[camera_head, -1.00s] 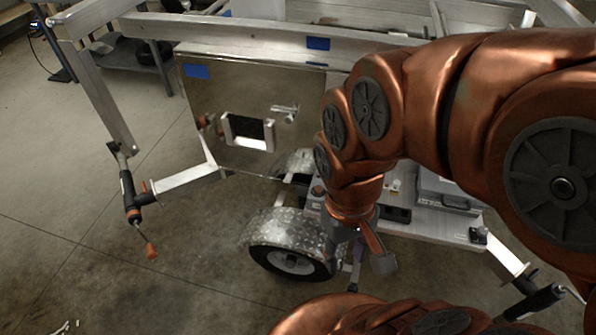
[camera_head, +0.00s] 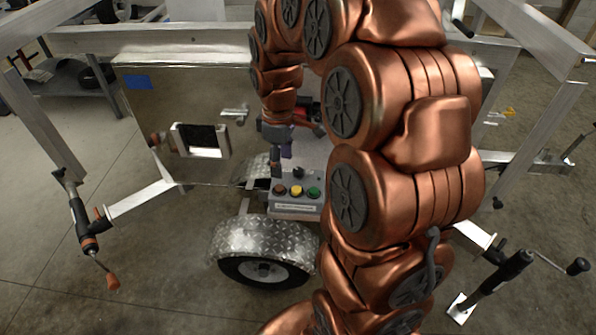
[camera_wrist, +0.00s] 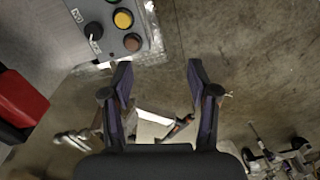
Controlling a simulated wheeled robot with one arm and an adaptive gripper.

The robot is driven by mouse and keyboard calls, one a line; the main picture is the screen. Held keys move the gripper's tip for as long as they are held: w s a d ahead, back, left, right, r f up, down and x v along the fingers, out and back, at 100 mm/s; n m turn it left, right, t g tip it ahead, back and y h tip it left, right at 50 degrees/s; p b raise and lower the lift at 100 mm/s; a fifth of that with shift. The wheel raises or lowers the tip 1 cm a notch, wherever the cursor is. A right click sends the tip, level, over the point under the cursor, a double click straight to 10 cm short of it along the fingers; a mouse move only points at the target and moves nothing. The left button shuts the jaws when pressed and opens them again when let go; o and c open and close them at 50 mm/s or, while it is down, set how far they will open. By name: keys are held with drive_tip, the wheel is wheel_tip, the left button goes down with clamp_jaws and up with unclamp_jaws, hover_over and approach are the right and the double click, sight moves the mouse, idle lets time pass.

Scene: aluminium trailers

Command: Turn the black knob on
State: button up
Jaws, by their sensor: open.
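The black knob (camera_wrist: 93,30) sits on a grey control box (camera_wrist: 78,16), at the upper left of the wrist view. A white mark shows beside it. In the head view the knob (camera_head: 298,172) is on the box's top, behind the row of buttons. My gripper (camera_wrist: 160,70) is open and empty, with its two dark fingers apart. The knob lies outside the fingers, ahead and left of them in the wrist view. In the head view my gripper (camera_head: 284,152) hangs above the back of the box, partly hidden by its own wrist; it appears apart from the knob.
Brown-red (camera_head: 280,190), yellow (camera_head: 296,191) and green (camera_head: 314,192) buttons stand close to the knob. A red and black object (camera_wrist: 20,100) is at the wrist view's left. A metal panel (camera_head: 140,110) and the wheel fender (camera_head: 262,238) flank the box.

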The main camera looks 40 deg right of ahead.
sight(298, 171)
drive_tip(key=w+d+f, duration=0.2)
drive_tip(key=d, duration=0.1)
drive_tip(key=w+d+f+n+b, duration=0.1)
drive_tip(key=w+d+f, duration=0.1)
drive_tip(key=d, duration=0.1)
drive_tip(key=w+d+f+n, duration=0.1)
drive_tip(key=w+d+f, duration=0.1)
drive_tip(key=d, duration=0.1)
drive_tip(key=shift+w+f+t, duration=0.1)
drive_tip(key=shift+w+t, duration=0.2)
drive_tip(key=shift+w+d+f+n, duration=0.15)
drive_tip(key=shift+d+f+n, duration=0.15)
drive_tip(key=shift+d+f, duration=0.1)
drive_tip(key=shift+f+p, duration=0.55)
drive_tip(key=shift+f, duration=3.2)
drive_tip(key=shift+c, duration=0.3)
clamp_jaws()
